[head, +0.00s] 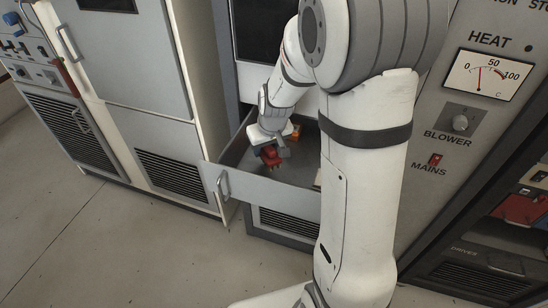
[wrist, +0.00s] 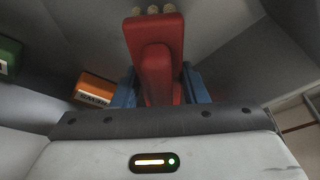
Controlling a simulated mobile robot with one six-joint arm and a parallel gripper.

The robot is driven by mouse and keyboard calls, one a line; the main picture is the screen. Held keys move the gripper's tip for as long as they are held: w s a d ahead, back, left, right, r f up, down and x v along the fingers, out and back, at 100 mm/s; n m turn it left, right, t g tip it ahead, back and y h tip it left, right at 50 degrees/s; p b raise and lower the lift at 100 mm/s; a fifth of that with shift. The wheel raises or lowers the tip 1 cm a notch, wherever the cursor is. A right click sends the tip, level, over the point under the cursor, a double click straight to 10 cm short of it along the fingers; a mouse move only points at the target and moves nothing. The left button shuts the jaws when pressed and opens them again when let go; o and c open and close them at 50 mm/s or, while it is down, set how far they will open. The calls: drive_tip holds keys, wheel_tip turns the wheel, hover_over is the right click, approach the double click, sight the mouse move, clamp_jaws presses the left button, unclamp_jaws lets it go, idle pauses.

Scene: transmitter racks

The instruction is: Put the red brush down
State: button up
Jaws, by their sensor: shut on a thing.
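The red brush (wrist: 156,55) fills the upper middle of the wrist view, with pale bristle tufts at its far end. The blue fingers of my gripper (wrist: 158,88) close on it from both sides. In the head view my gripper (head: 270,150) is inside the open drawer (head: 265,195), and the red brush (head: 271,157) hangs below it with its bristles downward. I cannot tell whether the brush touches the drawer floor.
An orange box (wrist: 97,88) and a green item (wrist: 8,52) lie in the drawer to the left in the wrist view. The drawer's front panel with its handle (head: 224,186) stands out from the rack. A panel with a HEAT meter (head: 482,76) is at the right.

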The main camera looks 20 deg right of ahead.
sight(268, 158)
drive_tip(key=shift+d+f, duration=0.15)
drive_tip(key=shift+f, duration=2.1)
drive_tip(key=shift+f+b, duration=0.2)
drive_tip(key=shift+b, duration=0.15)
drive_tip(key=o, duration=1.2)
drive_tip(key=shift+c, duration=0.2)
drive_tip(key=shift+r, duration=0.15)
